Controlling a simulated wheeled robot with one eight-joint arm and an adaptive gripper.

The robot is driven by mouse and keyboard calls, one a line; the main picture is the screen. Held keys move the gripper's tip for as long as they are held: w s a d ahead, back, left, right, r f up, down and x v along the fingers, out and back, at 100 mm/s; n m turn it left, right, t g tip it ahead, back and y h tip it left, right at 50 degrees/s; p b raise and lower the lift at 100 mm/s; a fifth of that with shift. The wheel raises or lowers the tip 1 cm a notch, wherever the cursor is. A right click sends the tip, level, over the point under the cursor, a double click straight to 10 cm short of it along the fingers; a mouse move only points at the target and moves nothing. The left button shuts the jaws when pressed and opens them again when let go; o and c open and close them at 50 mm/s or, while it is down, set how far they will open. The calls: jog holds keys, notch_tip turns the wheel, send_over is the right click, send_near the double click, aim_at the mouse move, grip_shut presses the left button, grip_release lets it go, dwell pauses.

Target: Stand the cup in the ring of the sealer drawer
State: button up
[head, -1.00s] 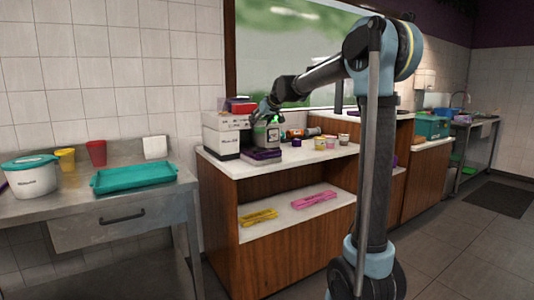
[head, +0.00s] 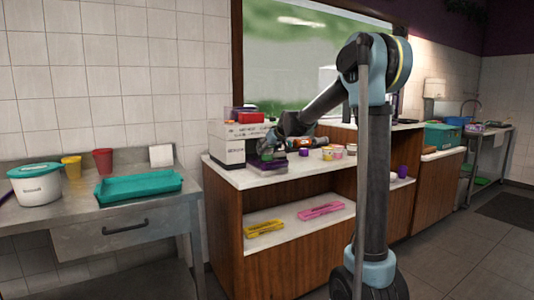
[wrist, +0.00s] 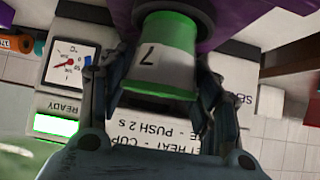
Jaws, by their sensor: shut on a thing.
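The cup (wrist: 165,48), pale with green bands and a dark 7, is between the two fingers of my gripper (wrist: 163,75), which is shut on it. In the wrist view a dark grey ring (wrist: 200,12) surrounds the cup's far end, against the purple drawer (wrist: 240,15). I cannot tell whether the cup is seated in it. In the head view my gripper (head: 270,148) is low over the purple drawer (head: 273,167), in front of the white sealer (head: 231,145). The arm partly hides the cup there. The wrist view shows the sealer's dial (wrist: 70,58) and green READY light (wrist: 56,125).
A purple cup (head: 402,171) stands farther right. Yellow (head: 264,229) and pink (head: 321,210) items lie on the shelf below. A teal tray (head: 140,187) is on the left table.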

jog(key=shift+f, duration=0.4)
jog(key=o, duration=1.3)
jog(key=shift+c, duration=0.2)
jog(key=v, duration=1.2)
jog(key=s+d+f+m+g+h, duration=0.2)
jog(key=s+d+f, duration=0.5)
jog(key=s, duration=0.8)
jog(key=s+d+f+m+g+h, duration=0.2)
jog(key=s+d+f, duration=0.6)
jog(key=s+f, duration=0.4)
jog(key=s+d+f+m+g+h, duration=0.1)
jog(key=s+d+f, duration=0.6)
jog(key=s, duration=1.1)
notch_tip(320, 180, down, 4)
jog(key=shift+d+r+m+g+h, duration=0.15)
jog(key=shift+m+g+h, duration=0.25)
jog(key=shift+m+g, duration=0.35)
